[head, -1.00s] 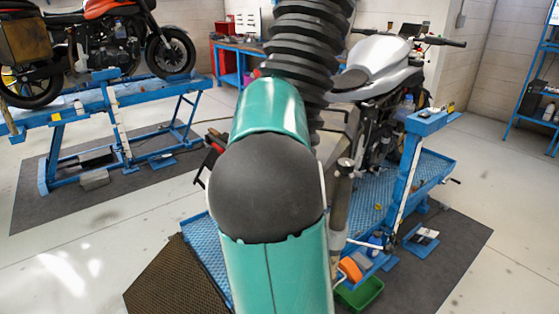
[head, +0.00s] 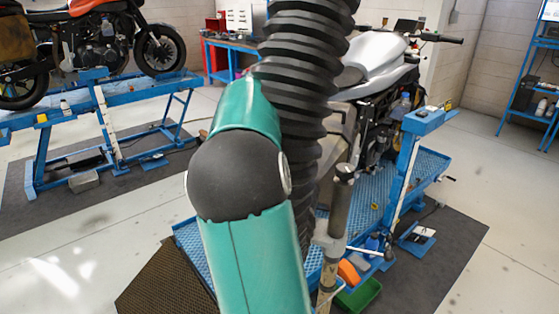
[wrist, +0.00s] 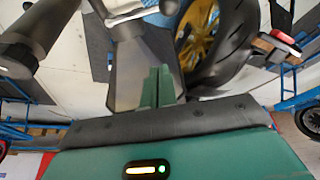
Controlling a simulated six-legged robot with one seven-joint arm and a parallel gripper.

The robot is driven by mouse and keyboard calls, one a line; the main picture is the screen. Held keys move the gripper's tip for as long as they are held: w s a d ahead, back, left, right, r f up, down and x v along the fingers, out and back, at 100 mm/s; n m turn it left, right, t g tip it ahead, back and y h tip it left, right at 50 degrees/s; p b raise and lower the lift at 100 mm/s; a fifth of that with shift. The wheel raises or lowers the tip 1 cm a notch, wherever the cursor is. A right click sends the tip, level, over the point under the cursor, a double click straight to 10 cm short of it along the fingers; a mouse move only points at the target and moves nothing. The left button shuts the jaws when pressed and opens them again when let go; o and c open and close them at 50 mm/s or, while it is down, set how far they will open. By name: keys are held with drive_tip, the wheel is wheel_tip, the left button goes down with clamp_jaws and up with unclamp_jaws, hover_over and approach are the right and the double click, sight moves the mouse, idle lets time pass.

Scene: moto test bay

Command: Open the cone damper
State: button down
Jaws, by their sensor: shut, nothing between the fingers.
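My gripper (wrist: 157,88) shows in the wrist view as two green fingers, closed together and empty. A grey tapered piece (wrist: 126,75) lies behind and left of the fingertips. I cannot tell whether it is the cone or whether the fingers touch it. A dark cylinder (wrist: 34,38) is at upper left. In the head view a thick black ribbed hose (head: 303,80) hangs down behind my teal arm, which hides part of it. I cannot make out the damper or its position. My gripper is hidden in the head view.
A silver motorcycle (head: 378,60) stands on a blue lift (head: 424,175). A wheel with a yellow rim (wrist: 200,38) is close right of the fingers in the wrist view. An orange motorcycle (head: 108,50) is on another lift at left. Pale floor (head: 85,235) lies open at left.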

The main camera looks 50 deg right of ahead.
wheel_tip(320, 180, down, 11)
drive_tip(key=shift+a+r, duration=0.15)
drive_tip(key=shift+r, duration=0.05)
idle(0.5)
drive_tip(key=shift+w, duration=0.1)
